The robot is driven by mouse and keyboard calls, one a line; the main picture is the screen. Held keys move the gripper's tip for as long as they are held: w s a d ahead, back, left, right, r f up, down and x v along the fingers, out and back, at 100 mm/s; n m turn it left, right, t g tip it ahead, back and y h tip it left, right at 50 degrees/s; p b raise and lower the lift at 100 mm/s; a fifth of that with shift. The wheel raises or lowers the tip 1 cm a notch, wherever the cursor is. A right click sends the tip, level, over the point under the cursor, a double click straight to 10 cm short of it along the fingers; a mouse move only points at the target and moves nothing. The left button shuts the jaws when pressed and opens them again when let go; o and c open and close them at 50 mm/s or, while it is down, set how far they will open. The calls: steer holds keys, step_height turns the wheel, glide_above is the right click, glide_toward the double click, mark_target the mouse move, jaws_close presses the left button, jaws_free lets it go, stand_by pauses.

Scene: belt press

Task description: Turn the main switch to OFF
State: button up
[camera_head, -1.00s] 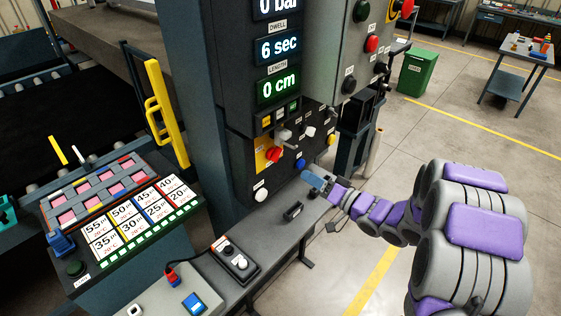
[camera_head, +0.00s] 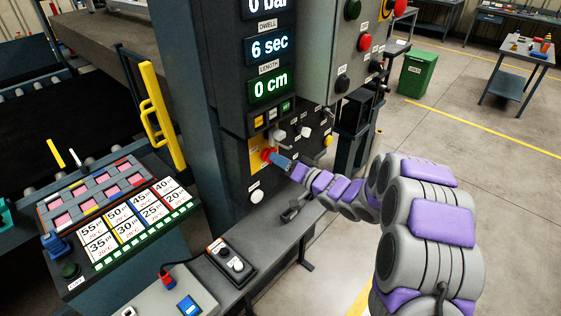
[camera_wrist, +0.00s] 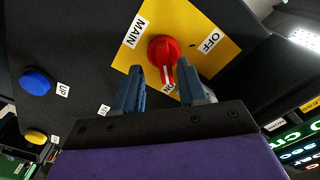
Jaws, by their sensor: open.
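The main switch (camera_wrist: 164,54) is a red rotary knob on a yellow plate (camera_wrist: 203,25) marked MAIN, OFF and ON. In the wrist view its white pointer line points toward the ON label (camera_wrist: 167,86), and OFF is at the upper right. In the head view the red knob (camera_head: 267,155) sits low on the dark press panel, partly covered by my fingers. My gripper (camera_wrist: 160,84) is open, its two blue fingers pointing at the knob, one on each side of its lower part. I cannot tell whether they touch it. It also shows in the head view (camera_head: 279,161).
A blue UP button (camera_wrist: 37,82) and a yellow button (camera_wrist: 36,137) are beside the plate. In the head view, a white button (camera_head: 257,196) is below the switch and grey knobs (camera_head: 279,134) are just above. A bench with a control box (camera_head: 230,259) lies below.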

steer(key=shift+a+f, duration=0.15)
steer(key=shift+a, duration=0.9)
steer(key=c, duration=0.5)
steer(key=shift+d, duration=0.2)
jaws_close()
steer(key=shift+d, duration=0.2)
steer(key=n+b, duration=0.6)
steer(key=n, duration=1.1)
steer(key=shift+n+b, duration=0.35)
steer(key=shift+n, duration=0.05)
